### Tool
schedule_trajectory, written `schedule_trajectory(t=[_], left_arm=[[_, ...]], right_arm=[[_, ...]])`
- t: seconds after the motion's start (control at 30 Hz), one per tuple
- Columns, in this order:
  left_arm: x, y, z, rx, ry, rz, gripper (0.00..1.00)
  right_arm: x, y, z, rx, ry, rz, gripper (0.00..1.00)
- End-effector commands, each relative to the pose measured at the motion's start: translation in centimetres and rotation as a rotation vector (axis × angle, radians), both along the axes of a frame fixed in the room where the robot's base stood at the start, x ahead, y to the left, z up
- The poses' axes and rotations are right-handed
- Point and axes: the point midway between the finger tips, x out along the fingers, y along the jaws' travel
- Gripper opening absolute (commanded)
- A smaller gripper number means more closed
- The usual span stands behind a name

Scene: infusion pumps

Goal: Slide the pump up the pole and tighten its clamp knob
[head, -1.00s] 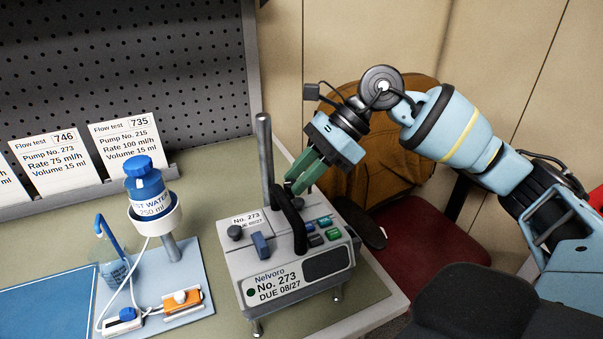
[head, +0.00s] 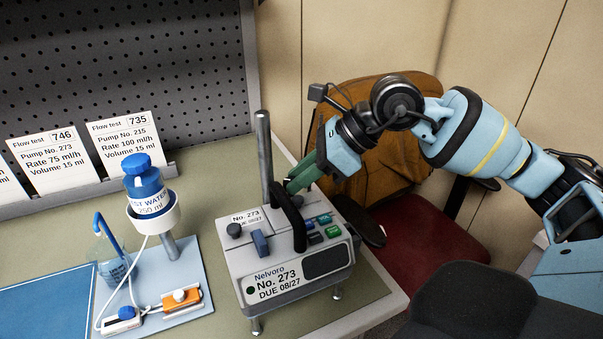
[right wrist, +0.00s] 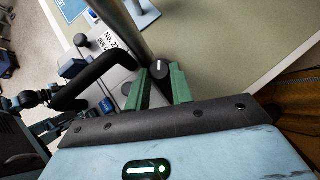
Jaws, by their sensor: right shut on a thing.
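The pump (head: 290,260), a grey box labelled No. 273 with a black handle (head: 287,215), stands at the bench's right part. The upright metal pole (head: 263,150) rises behind it; it also shows in the right wrist view (right wrist: 122,25). The dark round clamp knob (right wrist: 160,69), with a white mark, is beside the pole in the right wrist view. My right gripper (right wrist: 161,76) has its green fingers shut on this knob from either side. In the head view my right gripper (head: 291,186) is behind the handle, which partly hides its tips and the knob. My left gripper is out of view.
Left of the pump stand a blue-capped test water bottle (head: 148,190) on a stand, a beaker (head: 112,262) and an orange device (head: 182,298). Flow test cards (head: 124,143) lean at the back. A red chair (head: 420,235) with a brown jacket (head: 385,120) stands right of the bench.

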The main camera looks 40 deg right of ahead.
Motion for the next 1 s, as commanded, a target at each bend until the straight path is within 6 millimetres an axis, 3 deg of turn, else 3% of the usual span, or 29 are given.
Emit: schedule_trajectory(t=[0.13, 0.17, 0.2, 0.57, 1.0], left_arm=[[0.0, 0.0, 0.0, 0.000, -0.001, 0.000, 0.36], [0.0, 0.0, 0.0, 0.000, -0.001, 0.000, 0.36], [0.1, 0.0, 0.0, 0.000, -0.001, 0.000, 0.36], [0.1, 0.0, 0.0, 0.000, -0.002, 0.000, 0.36], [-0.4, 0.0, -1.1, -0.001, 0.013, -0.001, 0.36]], right_arm=[[0.0, 0.0, 0.0, 0.002, 0.000, 0.001, 0.00], [0.0, 0.0, 0.0, 0.002, 0.000, 0.001, 0.27], [0.0, 0.0, 0.0, 0.002, 0.000, 0.001, 0.32], [-0.2, -0.3, 0.3, 0.000, 0.000, 0.000, 0.32], [-3.0, -3.6, 4.4, -0.002, 0.002, -0.002, 0.32]])
